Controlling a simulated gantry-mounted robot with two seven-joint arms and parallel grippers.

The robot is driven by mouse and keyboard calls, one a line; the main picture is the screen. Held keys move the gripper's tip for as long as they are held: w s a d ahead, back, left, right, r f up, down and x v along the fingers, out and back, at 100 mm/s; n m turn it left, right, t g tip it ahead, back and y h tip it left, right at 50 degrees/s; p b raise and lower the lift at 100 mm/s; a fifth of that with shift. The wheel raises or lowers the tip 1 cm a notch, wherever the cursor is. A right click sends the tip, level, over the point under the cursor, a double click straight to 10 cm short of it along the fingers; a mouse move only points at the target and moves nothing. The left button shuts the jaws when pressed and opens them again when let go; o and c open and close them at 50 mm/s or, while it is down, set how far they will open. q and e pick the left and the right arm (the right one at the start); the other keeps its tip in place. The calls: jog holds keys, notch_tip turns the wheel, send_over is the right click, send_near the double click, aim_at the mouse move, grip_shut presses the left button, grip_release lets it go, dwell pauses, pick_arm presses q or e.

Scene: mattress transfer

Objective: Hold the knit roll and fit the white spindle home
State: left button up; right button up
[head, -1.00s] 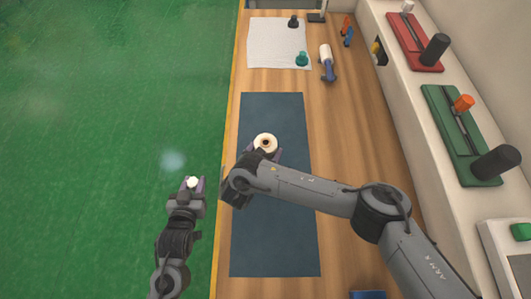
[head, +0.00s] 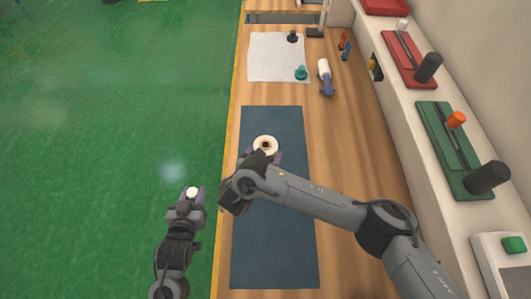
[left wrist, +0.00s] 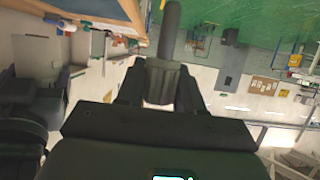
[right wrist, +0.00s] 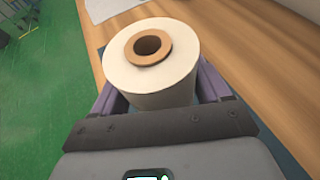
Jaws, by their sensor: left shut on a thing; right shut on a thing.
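The knit roll (head: 257,146) is a cream cylinder with a brown core ring around a dark central hole. It stands upright over the blue mat (head: 268,235). My right gripper (head: 264,158) is shut on it, with a finger on each side in the right wrist view, where the roll (right wrist: 150,85) is large and its hole faces up. My left gripper (head: 193,196) is shut on the white spindle (head: 192,191) over the green floor, left of the bench and apart from the roll. In the left wrist view the spindle (left wrist: 160,83) looks dark grey, with a thinner rod extending beyond the fingers.
The wooden bench (head: 345,170) carries a white cloth (head: 270,60) with small dark and teal items, and a white-and-blue tool (head: 325,78). Red (head: 408,60) and green (head: 452,150) lever units line the right ledge. The mat's near half is clear.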

pick_arm(q)
jog(key=shift+f, duration=0.2)
pick_arm(e)
jog(key=shift+f, duration=0.2)
